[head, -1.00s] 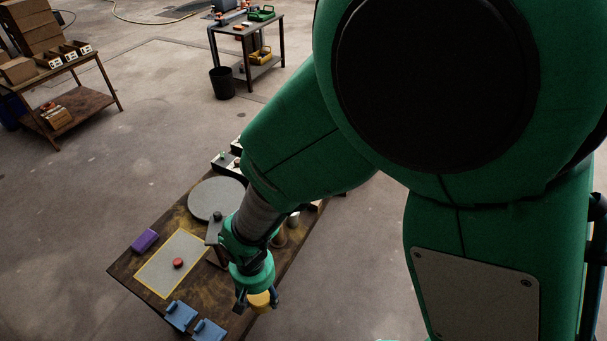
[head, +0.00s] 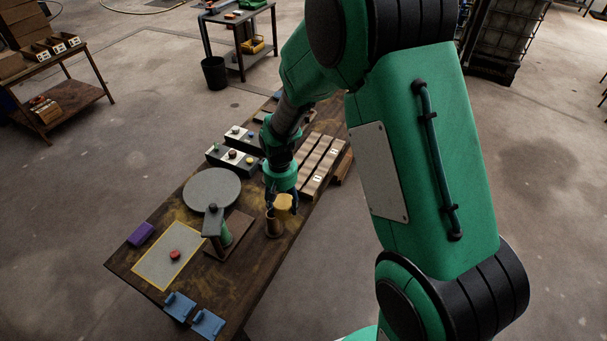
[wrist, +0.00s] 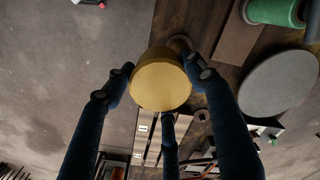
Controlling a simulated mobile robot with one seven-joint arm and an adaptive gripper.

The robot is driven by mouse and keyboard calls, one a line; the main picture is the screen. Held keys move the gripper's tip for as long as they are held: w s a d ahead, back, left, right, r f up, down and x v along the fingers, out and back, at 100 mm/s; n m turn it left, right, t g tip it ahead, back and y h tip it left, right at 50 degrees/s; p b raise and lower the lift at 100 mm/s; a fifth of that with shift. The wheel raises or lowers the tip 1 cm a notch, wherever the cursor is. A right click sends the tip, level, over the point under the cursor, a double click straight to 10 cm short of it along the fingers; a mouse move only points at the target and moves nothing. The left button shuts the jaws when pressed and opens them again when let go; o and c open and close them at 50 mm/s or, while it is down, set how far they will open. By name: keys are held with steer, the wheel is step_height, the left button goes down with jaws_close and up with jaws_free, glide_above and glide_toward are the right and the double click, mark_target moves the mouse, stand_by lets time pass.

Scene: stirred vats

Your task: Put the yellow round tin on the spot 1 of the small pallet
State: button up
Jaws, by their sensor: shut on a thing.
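The yellow round tin (head: 285,202) is held by my gripper (head: 281,196), which is shut on it above the table's right edge. In the wrist view the tin (wrist: 160,84) sits between the fingers of my gripper (wrist: 157,88), its round face toward the camera. The small pallet (head: 312,172), made of wooden slats with small white number labels, lies on the table behind and right of my gripper. A label reading 1 seems to be at its near end. The pallet also shows partly behind the tin and a finger in the wrist view (wrist: 152,152).
A brown metal cup (head: 273,228) stands just below the held tin. A grey round disc (head: 211,188), a green-post stand (head: 226,236), black-and-white boxes with knobs (head: 236,157), a yellow-edged mat (head: 155,272), a purple block (head: 141,234) and blue holders (head: 208,324) occupy the table.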

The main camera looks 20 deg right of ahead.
steer(key=w+d, duration=0.9)
steer(key=d, duration=0.5)
steer(key=f, duration=0.5)
steer(key=shift+s+a+f, duration=0.1)
steer(key=shift+s+f, duration=0.1)
steer(key=shift+f, duration=0.1)
steer(key=w, duration=0.5)
steer(key=w+d+f+b, duration=0.1)
steer(key=w, duration=1)
steer(key=shift+d+f+b, duration=0.2)
steer(key=shift+d+b, duration=0.05)
steer(key=shift+b, duration=0.15)
steer(key=shift+f, duration=0.1)
